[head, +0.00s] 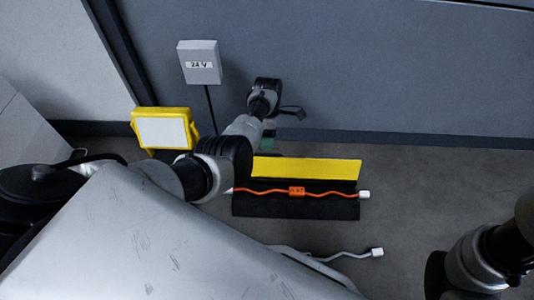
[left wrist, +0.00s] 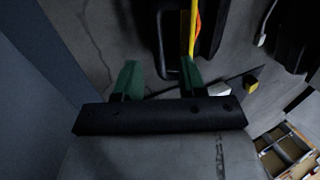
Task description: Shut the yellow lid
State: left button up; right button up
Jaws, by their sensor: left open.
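The yellow lid (head: 310,168) stands raised along the back edge of a black cable channel (head: 285,211) on the floor. An orange cable (head: 262,191) with an orange tag lies along the channel. In the left wrist view the lid shows as a thin yellow strip (left wrist: 194,30) seen edge-on. My left gripper (head: 267,146) is behind the lid's left end, partly hidden by my own arm. In the left wrist view its green fingers (left wrist: 160,82) are apart with nothing between them; the lid strip lies beyond the right finger. My right gripper is not in view.
A yellow-framed work light (head: 163,131) stands left of the channel. A grey 24 V box (head: 200,63) is on the wall behind. A white-ended cable (head: 350,254) lies in front on the floor. A crate with contents (left wrist: 286,150) shows in the left wrist view.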

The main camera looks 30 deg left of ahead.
pick_arm(q)
jog(key=shift+b+x, duration=0.7)
jog(key=shift+x, duration=1.2)
grip_shut()
